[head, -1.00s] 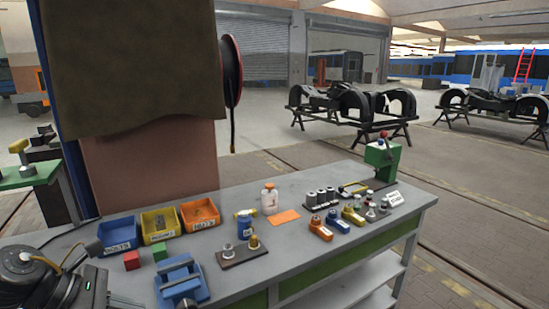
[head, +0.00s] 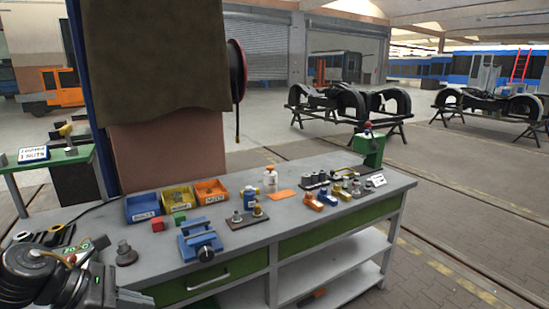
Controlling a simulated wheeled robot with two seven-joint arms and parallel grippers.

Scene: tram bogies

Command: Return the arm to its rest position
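One of my arms (head: 60,275) shows at the lower left of the head view, its dark links beside the left end of the grey workbench (head: 330,163). Its gripper cannot be made out, and no fingertips show. My other arm and gripper are not in view. No held object can be seen.
The bench carries blue, yellow and orange bins, a blue vise (head: 200,240), a blue bottle (head: 250,196), a white bottle (head: 270,179) and a green press (head: 370,148). A green side table (head: 45,160) stands at the left. Open floor lies to the right, with bogies (head: 350,103) behind.

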